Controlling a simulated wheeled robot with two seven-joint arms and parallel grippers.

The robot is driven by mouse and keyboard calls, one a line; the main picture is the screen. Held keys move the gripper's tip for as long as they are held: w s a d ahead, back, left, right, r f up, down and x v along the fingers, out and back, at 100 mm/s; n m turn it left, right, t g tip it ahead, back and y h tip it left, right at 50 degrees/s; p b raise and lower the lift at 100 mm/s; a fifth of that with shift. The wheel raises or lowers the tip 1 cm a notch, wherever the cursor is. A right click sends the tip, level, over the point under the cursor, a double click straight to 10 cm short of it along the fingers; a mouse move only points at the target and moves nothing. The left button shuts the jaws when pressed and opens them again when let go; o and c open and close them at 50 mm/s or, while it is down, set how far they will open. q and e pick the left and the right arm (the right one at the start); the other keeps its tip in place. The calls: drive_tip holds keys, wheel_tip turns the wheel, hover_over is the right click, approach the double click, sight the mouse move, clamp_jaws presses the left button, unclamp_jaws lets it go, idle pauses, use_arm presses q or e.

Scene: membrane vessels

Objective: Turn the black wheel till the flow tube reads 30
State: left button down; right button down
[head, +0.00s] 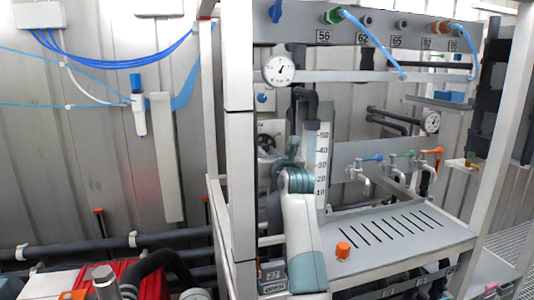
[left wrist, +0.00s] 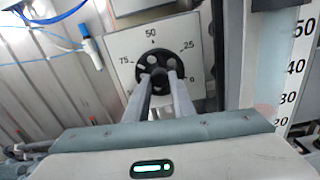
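The black wheel (left wrist: 154,66) sits on a white square plate marked 0, 25, 50 and 75 in the left wrist view. It also shows small in the head view (head: 266,143), left of my left gripper (head: 287,158). In the left wrist view the two grey fingers (left wrist: 160,82) point at the wheel's middle and stand apart with dark between them. I see no clear grip on the wheel. The flow tube (left wrist: 270,55) is right of the wheel, with a scale up to 50. A faint reddish patch shows between 20 and 30; the exact reading is unclear. My right gripper is out of view.
A pressure gauge (head: 279,70) hangs above the wheel. A white frame post (head: 240,150) stands left of it. Right of my arm is a slotted shelf (head: 400,235) with an orange knob (head: 343,250), below taps with coloured handles (head: 400,154). A red object (head: 150,282) is at lower left.

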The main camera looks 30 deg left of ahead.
use_arm(q)
drive_tip(key=m, duration=0.5)
idle(0.4)
drive_tip(key=c, duration=1.5)
unclamp_jaws()
drive_tip(key=shift+a, duration=0.1)
drive_tip(key=b+v, duration=0.9)
drive_tip(key=v, duration=0.8)
drive_tip(key=shift+s, duration=0.2)
